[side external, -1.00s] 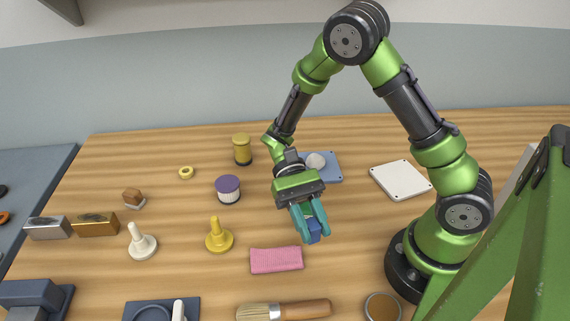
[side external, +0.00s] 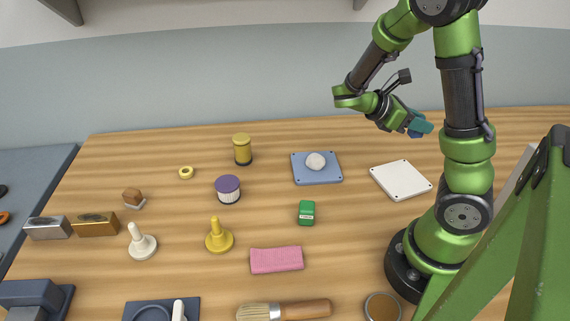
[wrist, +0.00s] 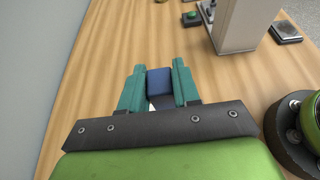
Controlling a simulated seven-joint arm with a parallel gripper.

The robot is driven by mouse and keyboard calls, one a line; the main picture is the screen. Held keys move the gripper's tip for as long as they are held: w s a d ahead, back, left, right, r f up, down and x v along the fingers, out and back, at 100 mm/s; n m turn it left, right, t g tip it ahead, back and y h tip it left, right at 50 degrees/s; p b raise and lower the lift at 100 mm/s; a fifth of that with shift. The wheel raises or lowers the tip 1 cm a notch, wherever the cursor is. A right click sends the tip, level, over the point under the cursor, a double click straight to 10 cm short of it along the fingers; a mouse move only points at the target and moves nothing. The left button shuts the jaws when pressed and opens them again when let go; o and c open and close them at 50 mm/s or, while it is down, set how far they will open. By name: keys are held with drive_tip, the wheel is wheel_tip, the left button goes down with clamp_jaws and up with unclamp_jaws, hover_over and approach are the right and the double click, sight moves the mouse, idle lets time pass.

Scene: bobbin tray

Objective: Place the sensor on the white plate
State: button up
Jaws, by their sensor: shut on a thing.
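My gripper (side external: 421,127) is raised in the air at the upper right of the side view, its teal fingers pointing right. In the wrist view it (wrist: 159,70) is shut on a small dark blue block (wrist: 160,82), which I take to be the sensor. The fingers cover the block's two sides. The white plate (side external: 401,180) lies flat and bare on the table, below the gripper in the side view and well apart from it. A small white patch shows under the block in the wrist view; I cannot tell what it is.
A green block (side external: 306,213), a pink cloth (side external: 276,260), a brush (side external: 284,310) and several bobbins and pegs are spread leftward. The table around the white plate is mostly clear.

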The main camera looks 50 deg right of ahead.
sight(401, 177)
wheel_tip(401, 177, down, 14)
drive_tip(key=shift+r, duration=0.25)
idle(0.5)
drive_tip(key=o, duration=1)
drive_tip(key=shift+f, duration=0.1)
drive_tip(key=shift+o, duration=0.2)
